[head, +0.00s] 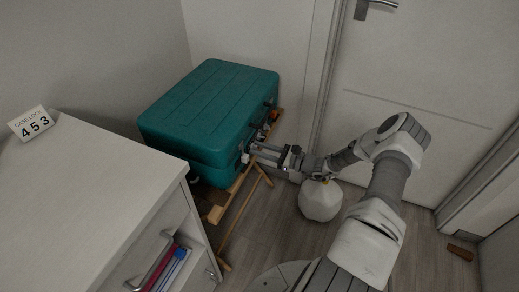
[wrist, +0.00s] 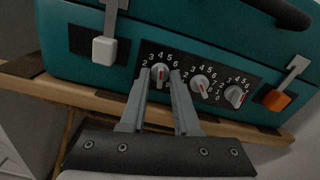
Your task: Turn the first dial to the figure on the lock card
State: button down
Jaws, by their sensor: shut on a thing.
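The lock card (head: 35,123) stands on the white cabinet in the head view and reads 453. The teal case (head: 205,110) is closed. Its dark dial plate shows in the wrist view with three numbered dials. My gripper (wrist: 161,77) has one finger on each side of the first dial (wrist: 160,71), the leftmost, and is shut on it. The dial's red mark points roughly up, close to the 4. The second dial (wrist: 200,83) and third dial (wrist: 235,96) are untouched to the right. In the head view my gripper (head: 254,152) reaches the case front; the dials are too small to read there.
A white latch (wrist: 104,49) is left of the dials and an orange latch (wrist: 275,100) right of them. The case rests on a wooden stand (head: 216,213). A white cabinet (head: 90,190) stands left, a pale faceted object (head: 320,203) on the floor below my arm.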

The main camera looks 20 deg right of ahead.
jog(key=shift+f+n, duration=0.1)
jog(key=shift+n, duration=0.3)
jog(key=c, duration=1)
grip_release()
jog(key=shift+d, duration=0.1)
jog(key=p+v, duration=0.2)
jog(key=v, duration=1.5)
jog(key=shift+s+d, duration=0.1)
jog(key=shift+s, duration=0.15)
